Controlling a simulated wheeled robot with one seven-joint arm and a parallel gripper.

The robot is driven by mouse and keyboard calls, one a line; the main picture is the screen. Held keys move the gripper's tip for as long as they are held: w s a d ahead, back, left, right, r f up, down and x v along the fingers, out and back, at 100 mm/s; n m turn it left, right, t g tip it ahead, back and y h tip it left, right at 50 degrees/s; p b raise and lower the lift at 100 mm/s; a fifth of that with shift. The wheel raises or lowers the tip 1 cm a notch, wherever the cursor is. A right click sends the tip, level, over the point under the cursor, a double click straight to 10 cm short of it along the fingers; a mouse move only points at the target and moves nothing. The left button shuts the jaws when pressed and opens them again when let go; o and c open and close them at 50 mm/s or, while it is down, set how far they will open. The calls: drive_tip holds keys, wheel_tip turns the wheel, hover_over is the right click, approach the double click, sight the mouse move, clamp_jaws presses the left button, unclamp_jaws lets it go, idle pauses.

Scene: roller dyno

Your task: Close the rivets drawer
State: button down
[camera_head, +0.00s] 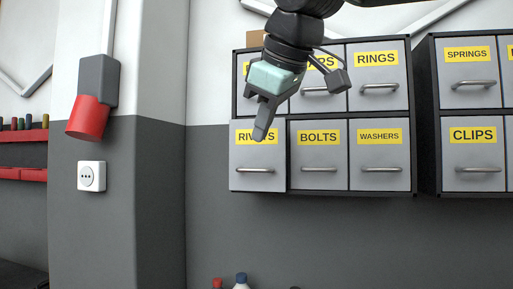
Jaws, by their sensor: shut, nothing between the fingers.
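The rivets drawer (257,178) is the lower left drawer of the left wall cabinet. Its grey front carries a yellow label and a metal bar handle (255,170). Its front overlaps the cabinet's left frame edge and looks slightly proud of the drawers beside it, so it appears a little open. My gripper (262,134) comes down from above, its fingers shut and empty. The fingertips cover the middle of the RIVETS label in the picture, above the handle. I cannot tell whether they touch the drawer front.
The bolts (319,157) and washers (380,155) drawers sit to the right, with the rings drawer (378,75) above; these look closed. A second cabinet (426,120) stands further right. A red cylinder (88,118) and a socket (91,176) are on the left. Bottle tops (241,279) show below; the wall between is clear.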

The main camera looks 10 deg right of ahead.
sight(261, 161)
drive_tip(key=w+f+p, duration=0.1)
drive_tip(key=w+f, duration=0.1)
drive_tip(key=w, duration=0.1)
drive_tip(key=w+f+p, duration=0.1)
drive_tip(key=w+f, duration=0.1)
drive_tip(key=w, duration=0.1)
drive_tip(key=w+f+p, duration=0.1)
drive_tip(key=w+f, duration=0.1)
drive_tip(key=w, duration=0.1)
drive_tip(key=shift+w+a+f+p, duration=0.2)
drive_tip(key=shift+w+f+p, duration=0.05)
drive_tip(key=shift+f+p, duration=0.1)
drive_tip(key=w, duration=0.1)
drive_tip(key=w+d+p, duration=0.1)
drive_tip(key=w, duration=0.1)
drive_tip(key=w+d+p, duration=0.1)
drive_tip(key=w, duration=0.1)
drive_tip(key=shift+w+d+r, duration=0.1)
drive_tip(key=shift+w+r, duration=0.05)
drive_tip(key=shift+w+d, duration=0.15)
drive_tip(key=shift+w, duration=0.05)
